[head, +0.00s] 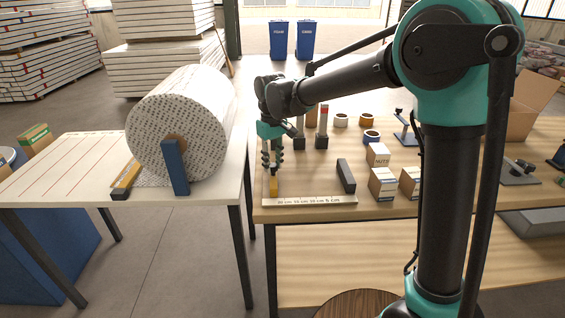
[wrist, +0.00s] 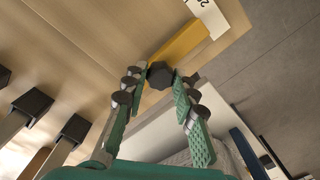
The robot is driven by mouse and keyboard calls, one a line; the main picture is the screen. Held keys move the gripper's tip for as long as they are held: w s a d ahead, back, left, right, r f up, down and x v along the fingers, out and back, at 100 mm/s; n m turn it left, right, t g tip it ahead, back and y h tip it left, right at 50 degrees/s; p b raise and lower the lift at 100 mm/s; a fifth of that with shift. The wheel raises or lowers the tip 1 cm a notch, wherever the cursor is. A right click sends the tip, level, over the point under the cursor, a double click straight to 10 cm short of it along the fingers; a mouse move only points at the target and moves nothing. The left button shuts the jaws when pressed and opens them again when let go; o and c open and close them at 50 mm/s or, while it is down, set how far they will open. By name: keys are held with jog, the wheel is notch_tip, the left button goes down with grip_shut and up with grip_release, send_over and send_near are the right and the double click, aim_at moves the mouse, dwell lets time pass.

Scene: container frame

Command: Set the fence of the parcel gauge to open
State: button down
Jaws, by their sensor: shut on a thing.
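The parcel gauge (head: 310,201) is a pale strip with centimetre marks along the front edge of the right table. Its yellow fence (head: 273,186) stands at the strip's left end. A dark upright block (head: 346,176) stands near the right end. My gripper (head: 272,166) points down over the fence. In the wrist view the yellow fence (wrist: 180,48) carries a dark knob (wrist: 160,75), which sits between my fingertips (wrist: 160,78). The gripper is shut on this knob. The fingers partly hide the fence's rear in the head view.
Small cartons (head: 383,184) stand right of the dark block. Tape rolls (head: 371,136) and dark-based upright holders (head: 321,140) are farther back. A large paper roll (head: 180,123) is on the left table, across a narrow gap. The tabletop between fence and dark block is clear.

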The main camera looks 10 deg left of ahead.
jog(key=shift+a, duration=0.25)
jog(key=c, duration=1.2)
grip_release()
jog(key=shift+s, duration=0.1)
jog(key=shift+r, duration=0.1)
notch_tip(320, 180, up, 12)
jog(key=shift+f, duration=0.1)
